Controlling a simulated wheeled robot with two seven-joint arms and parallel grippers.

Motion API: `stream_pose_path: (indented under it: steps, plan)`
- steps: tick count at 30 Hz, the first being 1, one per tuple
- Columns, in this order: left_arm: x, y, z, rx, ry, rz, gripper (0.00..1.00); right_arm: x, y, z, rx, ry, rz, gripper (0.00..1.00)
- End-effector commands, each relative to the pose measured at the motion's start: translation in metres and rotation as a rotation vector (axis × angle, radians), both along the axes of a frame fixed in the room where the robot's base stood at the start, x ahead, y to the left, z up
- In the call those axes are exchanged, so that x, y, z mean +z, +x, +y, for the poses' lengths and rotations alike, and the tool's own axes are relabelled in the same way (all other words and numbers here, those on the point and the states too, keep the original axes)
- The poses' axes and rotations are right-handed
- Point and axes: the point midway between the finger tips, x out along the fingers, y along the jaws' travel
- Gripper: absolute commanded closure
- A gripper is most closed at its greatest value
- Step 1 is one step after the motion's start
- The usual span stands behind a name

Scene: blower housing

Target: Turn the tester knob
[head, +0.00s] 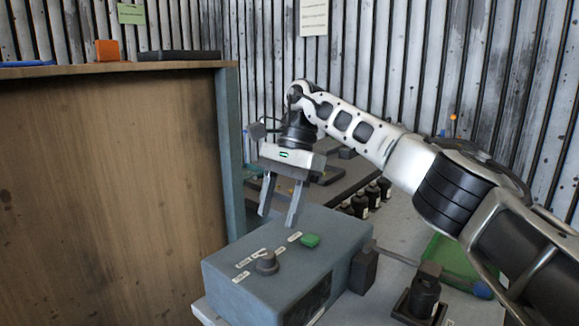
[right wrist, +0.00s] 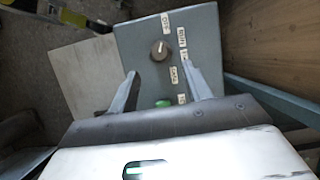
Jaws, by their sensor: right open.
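The tester is a grey-blue box (head: 235,285) on a light table in the head view. Its round dark knob (head: 267,262) stands on the top face with small white labels around it. A green button (head: 310,240) sits farther back on the same face. My right gripper (head: 277,220) is open and empty, pointing down above the back part of the box. In the right wrist view the knob (right wrist: 160,50) lies ahead of the two fingertips (right wrist: 160,70), apart from them. The green button (right wrist: 163,103) shows between the fingers. My left gripper is not in view.
A brown wooden panel (head: 110,170) with a blue-grey post (head: 229,150) stands close on the left. Dark bottles (head: 372,193) stand behind the box. A green bin (head: 455,262) and a black bottle in a holder (head: 422,295) are at right.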

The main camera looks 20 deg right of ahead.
Motion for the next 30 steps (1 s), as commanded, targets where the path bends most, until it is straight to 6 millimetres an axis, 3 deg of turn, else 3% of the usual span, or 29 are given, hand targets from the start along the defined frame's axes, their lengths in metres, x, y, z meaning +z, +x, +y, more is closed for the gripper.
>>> stream_pose_path:
  steps: [1,6,12,30]
  plan:
    - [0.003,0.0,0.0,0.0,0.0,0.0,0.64,0.015,0.003,-0.003,-0.003,0.001,-0.003,0.51]
    - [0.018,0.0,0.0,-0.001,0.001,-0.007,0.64,0.049,0.01,-0.013,-0.002,0.0,0.0,0.51]
    - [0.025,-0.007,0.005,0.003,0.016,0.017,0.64,0.074,0.015,-0.022,-0.001,0.0,0.002,0.51]
    - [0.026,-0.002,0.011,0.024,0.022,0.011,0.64,0.08,0.018,-0.027,0.001,-0.001,-0.001,0.51]
